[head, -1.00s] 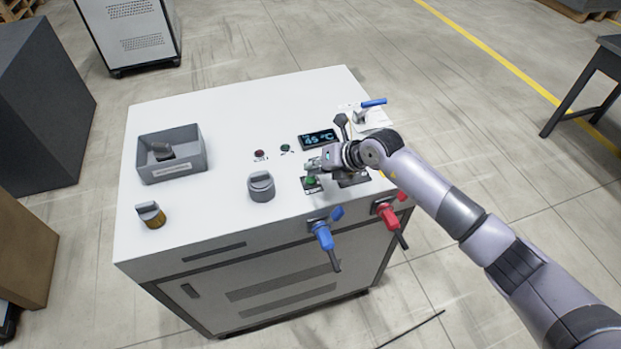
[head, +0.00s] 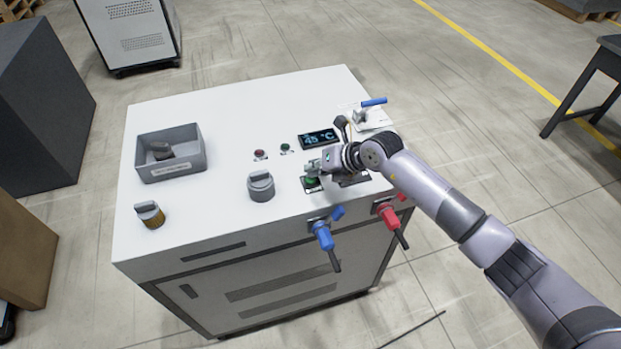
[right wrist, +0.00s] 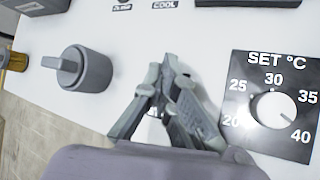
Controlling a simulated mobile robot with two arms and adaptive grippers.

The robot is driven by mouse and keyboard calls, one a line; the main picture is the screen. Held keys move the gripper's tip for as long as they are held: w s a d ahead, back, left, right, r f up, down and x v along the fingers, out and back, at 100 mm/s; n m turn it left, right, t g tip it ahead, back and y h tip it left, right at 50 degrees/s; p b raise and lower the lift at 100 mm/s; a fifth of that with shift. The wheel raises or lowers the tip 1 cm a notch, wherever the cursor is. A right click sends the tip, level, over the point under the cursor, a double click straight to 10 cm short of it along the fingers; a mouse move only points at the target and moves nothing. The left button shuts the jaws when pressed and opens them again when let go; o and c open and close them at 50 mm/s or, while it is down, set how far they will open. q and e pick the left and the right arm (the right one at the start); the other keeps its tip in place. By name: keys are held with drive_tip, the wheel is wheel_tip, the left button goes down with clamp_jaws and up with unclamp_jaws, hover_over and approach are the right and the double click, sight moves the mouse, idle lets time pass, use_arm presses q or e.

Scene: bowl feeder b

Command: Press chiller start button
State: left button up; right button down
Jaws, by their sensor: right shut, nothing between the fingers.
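The chiller (head: 225,110) is a white cabinet with controls on its top. A green button (head: 312,184) on a dark plate sits near its front right edge in the head view. My right gripper (head: 312,168) is shut and empty, with its fingers just above and behind this button. I cannot tell whether they touch it. In the right wrist view my shut fingers (right wrist: 164,88) point over the white top and the button is hidden. A display (head: 319,139) behind the gripper reads about 45 °C. My left gripper is not in view.
A SET °C dial (right wrist: 273,109) is right of my fingers. A grey knob (head: 261,187) stands to their left. Blue (head: 323,236) and red (head: 389,215) valve fittings stick out in front. A grey bin (head: 205,150) and a yellowish knob (head: 150,215) are further left.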

drive_tip(key=shift+f+b, duration=0.4)
drive_tip(key=shift+f, duration=0.15)
idle(0.4)
drive_tip(key=shift+s+r, duration=0.1)
drive_tip(key=shift+r+p, duration=0.75)
drive_tip(key=shift+r, duration=0.1)
wheel_tip(320, 180, up, 5)
drive_tip(key=p, duration=0.4)
idle(0.4)
idle(0.5)
